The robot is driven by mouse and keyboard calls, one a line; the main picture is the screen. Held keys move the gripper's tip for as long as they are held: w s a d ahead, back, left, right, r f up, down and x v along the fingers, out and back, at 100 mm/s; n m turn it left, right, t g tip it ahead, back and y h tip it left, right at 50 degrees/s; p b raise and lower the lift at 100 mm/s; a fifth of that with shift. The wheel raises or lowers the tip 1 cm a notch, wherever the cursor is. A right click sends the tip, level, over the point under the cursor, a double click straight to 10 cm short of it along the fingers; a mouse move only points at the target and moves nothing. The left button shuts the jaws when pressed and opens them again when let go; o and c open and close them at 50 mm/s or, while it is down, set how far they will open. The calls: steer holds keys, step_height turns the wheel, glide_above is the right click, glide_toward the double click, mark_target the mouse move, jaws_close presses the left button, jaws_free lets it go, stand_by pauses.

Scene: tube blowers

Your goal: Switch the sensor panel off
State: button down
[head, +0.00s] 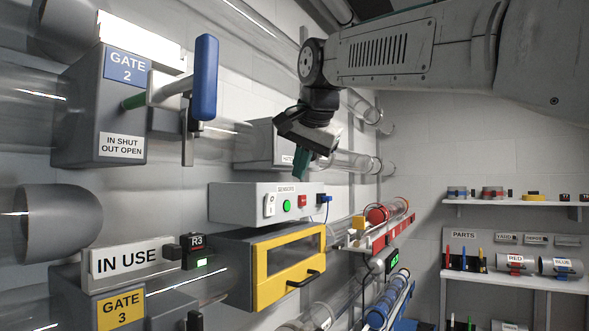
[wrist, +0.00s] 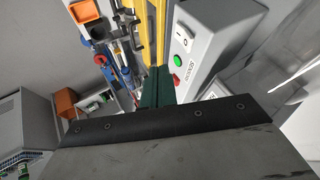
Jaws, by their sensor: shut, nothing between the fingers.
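The sensor panel (head: 238,204) is a light grey box on the wall, labelled SENSORS, in the middle of the head view. Its front carries a white rocker switch (head: 269,205), a bright green round button or lamp (head: 287,206) and a red one (head: 303,200). A blue plug sits at its right end. My gripper (head: 301,172) has dark green fingers, shut and empty, just above the panel's right part and apart from it in the head view. In the wrist view the panel (wrist: 209,50) lies right of the fingertips (wrist: 157,72), with the rocker switch (wrist: 185,37) and green button (wrist: 178,60) visible.
A yellow-framed drawer or box (head: 258,277) with a black handle juts out under the panel. Gate 2 (head: 95,105) with a blue lever (head: 205,78) is at the left. A red rack (head: 385,232) with tubes stands right of the panel. Shelves are at the far right.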

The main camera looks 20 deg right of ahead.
mark_target(271, 205)
steer(key=shift+w+a+f, duration=0.35)
steer(key=shift+w+f, duration=0.55)
steer(key=shift+w, duration=0.45)
steer(key=shift+w+a+f, duration=0.35)
steer(key=shift+w+f, duration=0.55)
steer(key=shift+w, duration=0.4)
steer(key=shift+w+a+f, duration=0.35)
steer(key=shift+w+f, duration=0.55)
steer(key=shift+w, duration=0.45)
